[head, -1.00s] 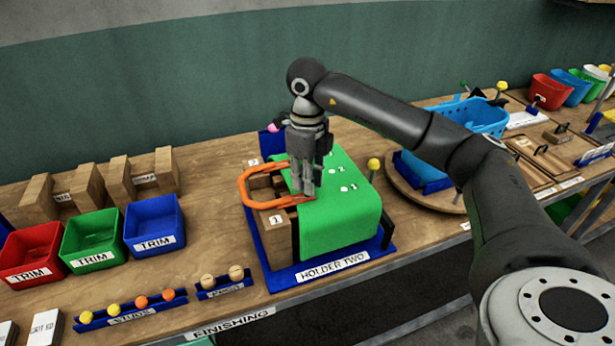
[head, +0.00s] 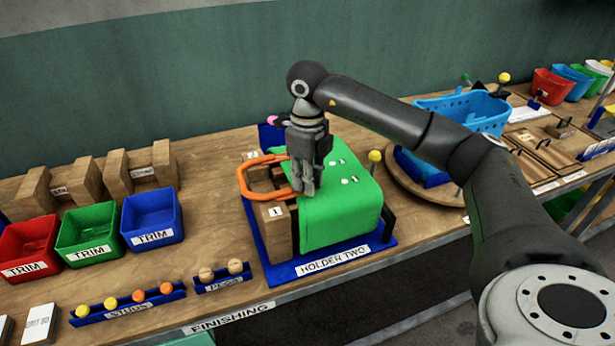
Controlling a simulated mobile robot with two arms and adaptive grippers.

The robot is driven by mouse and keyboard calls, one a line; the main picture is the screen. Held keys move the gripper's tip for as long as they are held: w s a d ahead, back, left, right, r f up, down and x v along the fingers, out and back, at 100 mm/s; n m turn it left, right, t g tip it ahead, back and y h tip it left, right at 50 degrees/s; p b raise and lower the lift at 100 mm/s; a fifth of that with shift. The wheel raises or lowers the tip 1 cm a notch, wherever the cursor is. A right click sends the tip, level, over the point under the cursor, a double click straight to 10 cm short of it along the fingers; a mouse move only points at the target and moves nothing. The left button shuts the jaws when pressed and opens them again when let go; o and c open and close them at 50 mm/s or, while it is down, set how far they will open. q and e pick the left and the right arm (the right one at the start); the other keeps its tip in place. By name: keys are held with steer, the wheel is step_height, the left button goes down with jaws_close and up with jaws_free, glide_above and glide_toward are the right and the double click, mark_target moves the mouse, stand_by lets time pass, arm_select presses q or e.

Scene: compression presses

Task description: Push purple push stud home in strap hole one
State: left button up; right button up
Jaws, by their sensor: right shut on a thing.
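My right gripper (head: 304,190) points down at the front end of the orange strap (head: 243,178). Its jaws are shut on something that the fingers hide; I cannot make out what. The strap loops from wooden blocks onto the left edge of the green part (head: 340,208) in holder two (head: 340,257). The fingers cover the strap's front end and any hole there. A pink-purple round head (head: 272,120) shows behind the gripper by a blue panel; I cannot tell if it is the push stud. My left gripper is out of view.
A stud rack (head: 130,308) with yellow and orange heads and a peg rack (head: 223,284) stand at the front. Red, green and blue trim bins (head: 152,218) are at left. A yellow-headed post (head: 375,157) rises right of the green part. A blue basket (head: 465,110) stands farther right.

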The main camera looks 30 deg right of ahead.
steer(key=o, duration=0.8)
steer(key=shift+c, duration=0.2)
step_height(320, 180, up, 12)
stand_by(0.6)
